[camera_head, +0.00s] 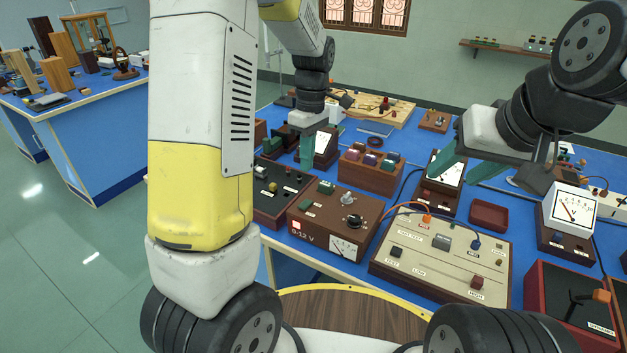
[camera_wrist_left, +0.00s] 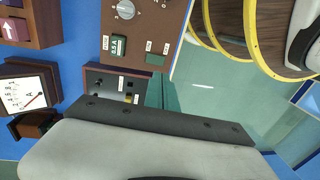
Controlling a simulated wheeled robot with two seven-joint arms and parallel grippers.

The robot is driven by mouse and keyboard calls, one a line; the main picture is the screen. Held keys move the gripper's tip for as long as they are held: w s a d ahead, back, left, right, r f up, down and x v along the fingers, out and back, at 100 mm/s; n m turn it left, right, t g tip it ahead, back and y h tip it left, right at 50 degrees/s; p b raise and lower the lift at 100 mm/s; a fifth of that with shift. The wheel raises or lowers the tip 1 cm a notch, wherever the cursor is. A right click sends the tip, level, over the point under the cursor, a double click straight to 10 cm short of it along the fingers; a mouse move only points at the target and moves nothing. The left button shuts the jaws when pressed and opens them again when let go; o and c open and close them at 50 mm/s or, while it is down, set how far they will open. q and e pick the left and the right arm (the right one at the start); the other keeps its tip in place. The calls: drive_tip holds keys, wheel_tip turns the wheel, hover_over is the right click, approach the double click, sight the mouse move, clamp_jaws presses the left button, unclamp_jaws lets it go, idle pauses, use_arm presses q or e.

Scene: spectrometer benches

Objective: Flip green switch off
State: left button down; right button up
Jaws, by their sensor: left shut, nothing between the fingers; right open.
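The brown power supply box marked 0-12 V (camera_head: 322,231) stands near the bench's front edge. It carries a green switch (camera_head: 327,187) at the back left of its top and a smaller green piece (camera_head: 305,206) nearer its front. The left wrist view shows the green switch (camera_wrist_left: 118,46) and the smaller green piece (camera_wrist_left: 155,59) clear of my fingers. My left gripper (camera_head: 307,150) is shut and empty, pointing down behind the box, apart from it. Its fingers (camera_wrist_left: 166,92) show partly in the left wrist view. My right gripper (camera_head: 482,172) is open and empty above the bench's right side.
A dark switch box (camera_head: 282,192) stands left of the power supply. A beige-topped panel (camera_head: 430,263) with a blue-capped plug stands to its right. A brown block rack (camera_head: 368,170) and several meters stand behind. A red box (camera_head: 562,305) is at the front right.

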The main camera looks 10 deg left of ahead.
sight(304, 205)
use_arm(q)
drive_tip(key=f, duration=0.3)
drive_tip(key=s+f, duration=0.1)
drive_tip(key=f, duration=0.6)
drive_tip(key=shift+s+a+f, duration=0.15)
drive_tip(key=shift+a+f, duration=0.1)
